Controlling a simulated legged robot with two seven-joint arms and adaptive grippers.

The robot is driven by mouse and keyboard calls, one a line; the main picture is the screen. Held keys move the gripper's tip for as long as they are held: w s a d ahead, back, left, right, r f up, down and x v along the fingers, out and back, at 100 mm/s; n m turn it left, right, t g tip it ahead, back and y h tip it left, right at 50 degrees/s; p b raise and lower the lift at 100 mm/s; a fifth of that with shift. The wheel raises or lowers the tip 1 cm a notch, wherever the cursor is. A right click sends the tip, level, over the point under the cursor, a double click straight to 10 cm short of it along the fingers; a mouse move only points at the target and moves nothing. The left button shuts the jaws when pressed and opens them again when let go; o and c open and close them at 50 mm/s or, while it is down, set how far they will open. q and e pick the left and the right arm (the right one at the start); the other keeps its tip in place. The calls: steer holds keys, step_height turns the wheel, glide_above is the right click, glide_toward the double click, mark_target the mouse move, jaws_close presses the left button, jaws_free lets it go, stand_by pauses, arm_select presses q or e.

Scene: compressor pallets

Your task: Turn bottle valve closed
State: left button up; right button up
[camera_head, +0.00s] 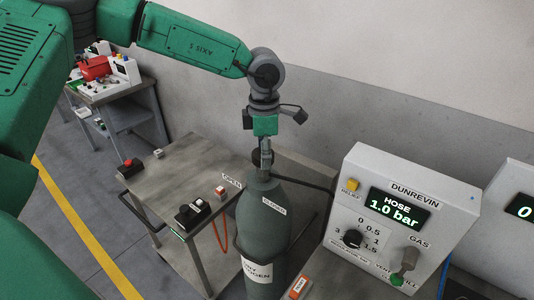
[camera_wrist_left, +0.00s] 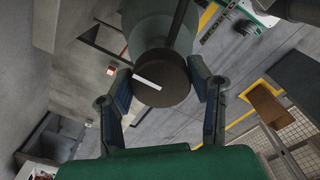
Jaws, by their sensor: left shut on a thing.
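The grey-green gas bottle (camera_head: 262,222) stands upright in the middle of the head view, with a nitrogen label on its front. Its dark round valve knob (camera_wrist_left: 170,92) has a white pointer line and shows in the wrist view. OPEN (camera_head: 231,182) and CLOSED (camera_head: 274,209) labels show near the bottle's top. My left gripper (camera_head: 264,154) points down at the bottle's top. In the wrist view its two fingers (camera_wrist_left: 164,84) are on opposite sides of the knob, shut on it. The gripper partly hides the knob in the head view. My right gripper is not seen.
A panel (camera_head: 402,218) right of the bottle reads hose 1.0 bar and has a dial and a gas lever. A metal table (camera_head: 183,158) with small buttons stands left. A hose runs from the bottle's top toward the panel. The wall is close behind.

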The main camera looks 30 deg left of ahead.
arm_select(q)
steer(key=o, duration=1.2)
steer(key=shift+a+r, duration=0.1)
steer(key=shift+a, duration=0.05)
steer(key=shift+c, duration=0.2)
steer(key=shift+s+a, duration=0.15)
steer(key=shift+a, duration=0.1)
steer(key=shift+r, duration=0.35)
step_height(320, 180, up, 11)
steer(key=shift+a, duration=0.1)
